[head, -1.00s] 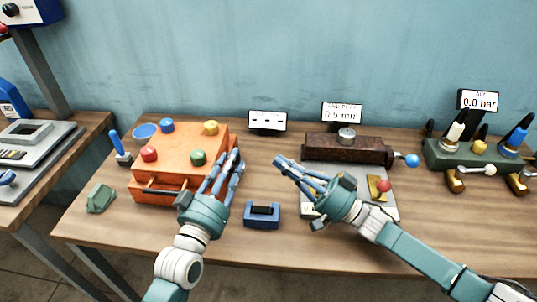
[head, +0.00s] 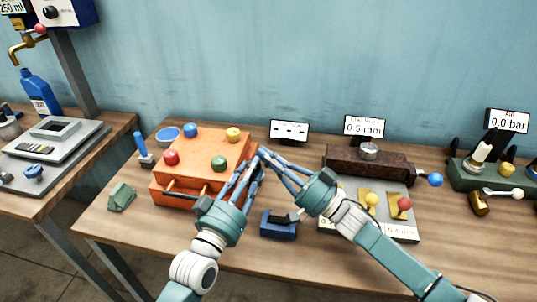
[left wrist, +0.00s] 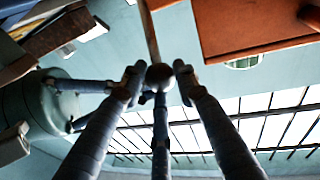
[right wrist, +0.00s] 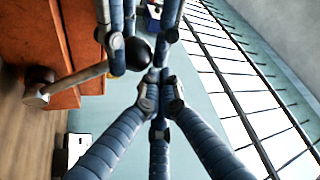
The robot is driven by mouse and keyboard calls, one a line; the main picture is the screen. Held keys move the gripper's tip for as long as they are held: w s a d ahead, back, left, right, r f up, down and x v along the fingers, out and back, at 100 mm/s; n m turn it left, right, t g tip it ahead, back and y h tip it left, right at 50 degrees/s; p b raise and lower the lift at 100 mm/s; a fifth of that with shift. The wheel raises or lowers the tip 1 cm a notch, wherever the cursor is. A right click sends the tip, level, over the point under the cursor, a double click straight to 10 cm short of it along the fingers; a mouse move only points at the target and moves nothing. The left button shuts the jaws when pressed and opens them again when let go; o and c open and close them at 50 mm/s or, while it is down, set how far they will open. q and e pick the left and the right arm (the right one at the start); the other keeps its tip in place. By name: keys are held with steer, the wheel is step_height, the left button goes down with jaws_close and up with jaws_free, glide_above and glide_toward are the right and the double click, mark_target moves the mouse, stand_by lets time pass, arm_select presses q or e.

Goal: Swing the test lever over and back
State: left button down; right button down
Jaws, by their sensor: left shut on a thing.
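The test lever's dark ball knob (left wrist: 160,76) is between my left gripper's fingertips in the left wrist view, with a thin rod behind it. In the right wrist view the ball (right wrist: 137,52) ends a pale rod (right wrist: 80,80) beside the orange box (head: 205,155). My left gripper (head: 258,165) is shut on this knob at the box's right side. My fingers hide most of the lever in the head view. My right gripper (head: 265,154) reaches in from the right, close to the left fingers. Its fingertips (right wrist: 160,95) are drawn together, with nothing visible between them.
A small blue block (head: 278,230) stands in front of the hands. A grey plate (head: 395,231) with coloured knobs lies to the right, before a rusty brown block (head: 345,160). A white sign (head: 289,130) stands behind. A green object (head: 121,196) lies front left.

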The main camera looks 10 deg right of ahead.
arm_select(q)
steer(key=shift+d+f+g, duration=0.1)
steer(key=shift+f+g, duration=0.2)
steer(key=shift+f, duration=0.35)
arm_select(e)
steer(key=shift+f, duration=0.1)
arm_select(q)
steer(key=shift+r, duration=0.1)
steer(key=c, duration=1.6)
jaws_free()
steer(key=shift+a, duration=0.2)
steer(key=shift+c, duration=0.2)
steer(key=o, duration=0.3)
steer(key=shift+w+d, duration=0.1)
steer(key=shift+d, duration=0.05)
steer(key=shift+o, duration=0.2)
steer(key=shift+d+r, duration=0.1)
steer(key=shift+d, duration=0.05)
steer(key=shift+w+d, duration=0.1)
steer(key=shift+w, duration=0.1)
arm_select(e)
steer(key=shift+s+a+f, duration=0.2)
steer(key=shift+s+f, duration=0.35)
steer(key=shift+s, duration=0.15)
arm_select(q)
steer(key=shift+a, duration=0.3)
arm_select(e)
steer(key=shift+w+a+r, duration=0.1)
steer(key=shift+a, duration=0.05)
